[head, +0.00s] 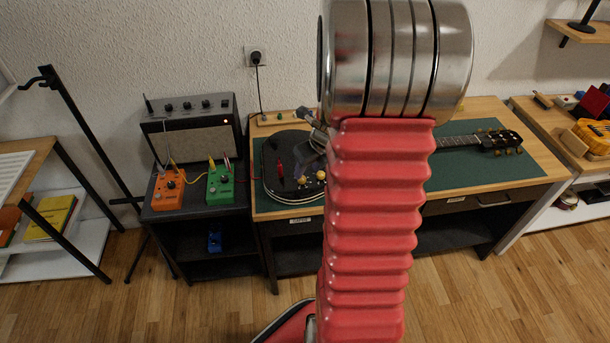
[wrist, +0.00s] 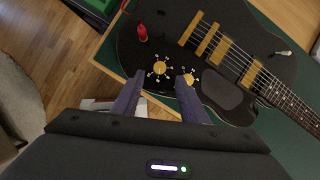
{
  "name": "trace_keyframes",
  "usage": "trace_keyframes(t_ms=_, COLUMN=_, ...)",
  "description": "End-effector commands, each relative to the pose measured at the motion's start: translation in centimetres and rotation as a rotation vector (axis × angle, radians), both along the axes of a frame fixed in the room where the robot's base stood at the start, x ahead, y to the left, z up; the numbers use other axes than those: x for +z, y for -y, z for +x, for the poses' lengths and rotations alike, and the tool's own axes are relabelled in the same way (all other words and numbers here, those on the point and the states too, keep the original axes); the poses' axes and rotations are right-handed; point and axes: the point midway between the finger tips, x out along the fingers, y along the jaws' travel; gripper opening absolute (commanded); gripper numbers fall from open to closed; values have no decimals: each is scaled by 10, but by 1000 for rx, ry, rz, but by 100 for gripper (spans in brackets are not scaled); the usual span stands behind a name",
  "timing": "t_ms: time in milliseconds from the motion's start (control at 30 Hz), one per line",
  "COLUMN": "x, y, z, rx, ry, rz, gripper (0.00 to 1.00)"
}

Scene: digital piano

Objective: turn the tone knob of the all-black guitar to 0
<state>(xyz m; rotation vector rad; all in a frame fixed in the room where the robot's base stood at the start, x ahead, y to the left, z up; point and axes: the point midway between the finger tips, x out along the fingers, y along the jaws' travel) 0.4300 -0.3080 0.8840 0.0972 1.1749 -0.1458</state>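A black guitar with gold pickups lies on the bench; its body (head: 268,158) is partly hidden by my arm in the head view. In the wrist view the body (wrist: 225,20) fills the upper right. Two gold knobs with white marks around them sit near its edge: one knob (wrist: 160,67) lies ahead between my fingertips, the other knob (wrist: 188,79) is at the right fingertip. I cannot read their labels or settings. My gripper (wrist: 160,77) is open and empty, its two purple fingers apart; contact with the right knob cannot be told.
A red plug (wrist: 142,33) stands up from the guitar body near the knobs. The guitar lies on a green mat (head: 480,168). An orange pedal (head: 165,190), a green pedal (head: 220,185) and an amplifier (head: 190,130) stand to the left.

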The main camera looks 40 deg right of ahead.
Motion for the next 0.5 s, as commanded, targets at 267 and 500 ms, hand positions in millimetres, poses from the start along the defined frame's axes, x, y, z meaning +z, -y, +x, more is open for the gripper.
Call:
trace_keyframes(t_ms=267, x=-32, y=1, z=12, rx=0, ry=-3, rz=1, gripper=40)
trace_keyframes(t_ms=500, x=-52, y=3, z=21, rx=0, ry=-2, rz=1, gripper=40)
